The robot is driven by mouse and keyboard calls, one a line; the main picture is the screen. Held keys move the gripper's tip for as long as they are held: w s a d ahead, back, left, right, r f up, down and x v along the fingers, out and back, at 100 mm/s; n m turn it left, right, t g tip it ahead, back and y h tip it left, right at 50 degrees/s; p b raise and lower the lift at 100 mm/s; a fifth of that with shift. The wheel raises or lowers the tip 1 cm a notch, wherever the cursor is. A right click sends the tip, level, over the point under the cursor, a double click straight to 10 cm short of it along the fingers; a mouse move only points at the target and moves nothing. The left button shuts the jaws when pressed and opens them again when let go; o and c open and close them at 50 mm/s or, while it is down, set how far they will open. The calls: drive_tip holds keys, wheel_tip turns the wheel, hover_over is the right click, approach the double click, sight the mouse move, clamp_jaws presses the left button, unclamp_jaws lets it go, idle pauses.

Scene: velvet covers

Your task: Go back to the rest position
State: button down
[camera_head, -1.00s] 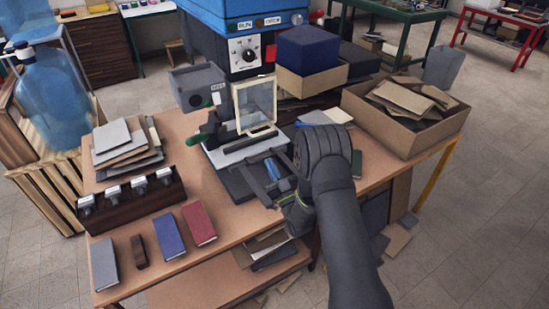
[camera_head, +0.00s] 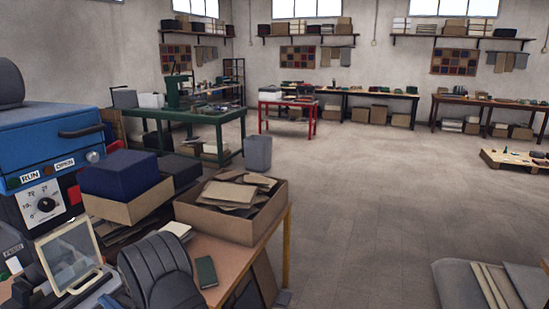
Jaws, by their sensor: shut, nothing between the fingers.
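A dark ribbed link of my own arm (camera_head: 158,272) stands at the lower left, over the workbench (camera_head: 235,252). My gripper does not show; it is below the frame edge or hidden by the arm. No rest position is marked in view. The blue machine (camera_head: 50,130) with a dial and RUN and OPEN labels stands at the left edge. A pale-framed clear panel (camera_head: 70,258) tilts in front of it, just left of my arm link.
A cardboard box of scraps (camera_head: 228,224), a dark blue box (camera_head: 122,175) and a green notebook (camera_head: 206,272) sit on the bench near my arm. A grey bin (camera_head: 258,153), green table (camera_head: 228,117) and red table (camera_head: 288,104) stand behind. Open floor (camera_head: 370,190) lies right.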

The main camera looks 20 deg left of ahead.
drive_tip(key=shift+a+r, duration=0.55)
drive_tip(key=shift+r, duration=0.2)
drive_tip(key=shift+a+r, duration=0.5)
drive_tip(key=shift+r, duration=0.25)
